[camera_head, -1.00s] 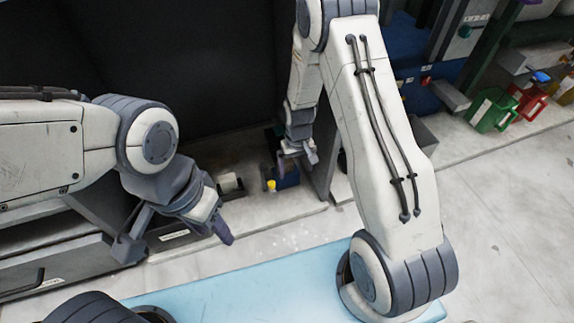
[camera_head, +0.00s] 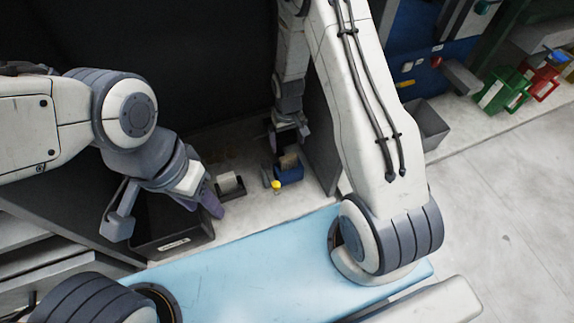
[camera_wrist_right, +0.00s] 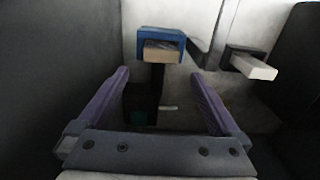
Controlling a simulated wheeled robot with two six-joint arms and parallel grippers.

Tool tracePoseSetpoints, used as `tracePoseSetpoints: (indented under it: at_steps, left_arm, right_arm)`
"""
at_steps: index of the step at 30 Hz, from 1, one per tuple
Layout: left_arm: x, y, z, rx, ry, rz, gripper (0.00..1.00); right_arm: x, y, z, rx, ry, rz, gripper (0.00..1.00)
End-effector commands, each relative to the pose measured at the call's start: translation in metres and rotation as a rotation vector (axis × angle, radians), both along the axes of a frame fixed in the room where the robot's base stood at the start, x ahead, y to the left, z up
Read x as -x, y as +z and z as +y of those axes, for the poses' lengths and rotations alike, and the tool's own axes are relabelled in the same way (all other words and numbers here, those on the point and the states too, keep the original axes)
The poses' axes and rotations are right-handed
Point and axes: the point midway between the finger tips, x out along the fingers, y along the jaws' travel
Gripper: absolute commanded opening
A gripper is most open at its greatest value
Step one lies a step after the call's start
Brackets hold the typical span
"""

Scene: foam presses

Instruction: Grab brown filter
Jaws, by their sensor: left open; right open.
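The brown filter (camera_wrist_right: 159,51) is a tan block seated in a blue holder (camera_wrist_right: 161,36), near the top middle of the right wrist view. In the head view the brown filter (camera_head: 289,160) shows at the back, in the blue holder (camera_head: 291,175). My right gripper (camera_wrist_right: 160,78) is open and empty. Its purple fingers point towards the holder, with the filter beyond the tips and between their lines. In the head view my right gripper (camera_head: 288,134) is just behind the filter. My left gripper (camera_head: 168,216) is open and empty, at left over a dark bin.
A white block (camera_head: 229,182) sits in a dark holder left of the blue one. A yellow knob (camera_head: 276,186) is beside the blue holder. Dark panels flank the right gripper. The light-blue surface (camera_head: 235,262) is clear.

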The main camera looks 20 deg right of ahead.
Motion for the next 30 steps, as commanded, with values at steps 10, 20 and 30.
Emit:
tracePoseSetpoints:
  at_steps: [10, 20, 30]
  left_arm:
    - [0.0, -0.027, 0.0, 0.0, 0.0, 0.0, 0.5]
    - [0.0, -0.067, 0.0, 0.0, 0.0, 0.0, 0.5]
    - [0.0, -0.069, 0.0, 0.0, 0.0, 0.0, 0.5]
  right_arm:
    - [0.002, -0.039, 0.0, 0.0, -0.001, 0.0, 1.0]
    - [0.007, -0.08, 0.003, 0.0, 0.002, 0.0, 1.0]
    - [0.006, -0.084, 0.003, 0.0, 0.002, -0.001, 0.96]
